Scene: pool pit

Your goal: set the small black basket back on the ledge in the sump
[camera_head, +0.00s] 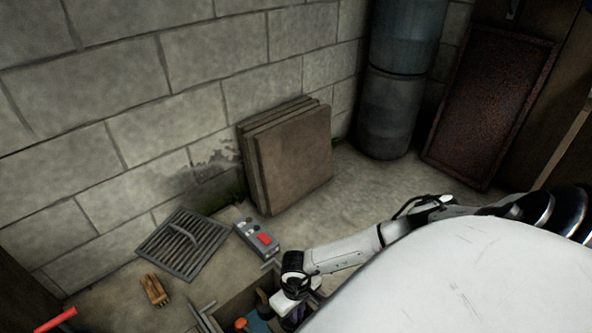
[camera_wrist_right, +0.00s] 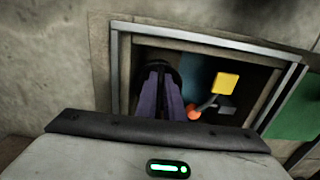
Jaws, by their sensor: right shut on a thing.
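My right gripper (camera_head: 293,312) reaches down into the sump, a square opening with a metal frame (camera_wrist_right: 205,37). In the right wrist view its purple fingers (camera_wrist_right: 161,85) are shut on a dark thing at their tips, which looks like the small black basket (camera_wrist_right: 154,56). The fingers and shadow hide most of it. I cannot make out the ledge or whether the basket touches it. An orange ball (camera_wrist_right: 193,112) on a bent arm and a yellow block (camera_wrist_right: 226,83) are in the sump to the right of the fingers. My left gripper is out of view.
A metal grate (camera_head: 182,243) lies on the floor by the block wall. A grey box with a red part (camera_head: 257,239) is next to the sump. A wooden brush-like thing (camera_head: 155,290) lies at lower left. Slabs (camera_head: 290,155) lean on the wall.

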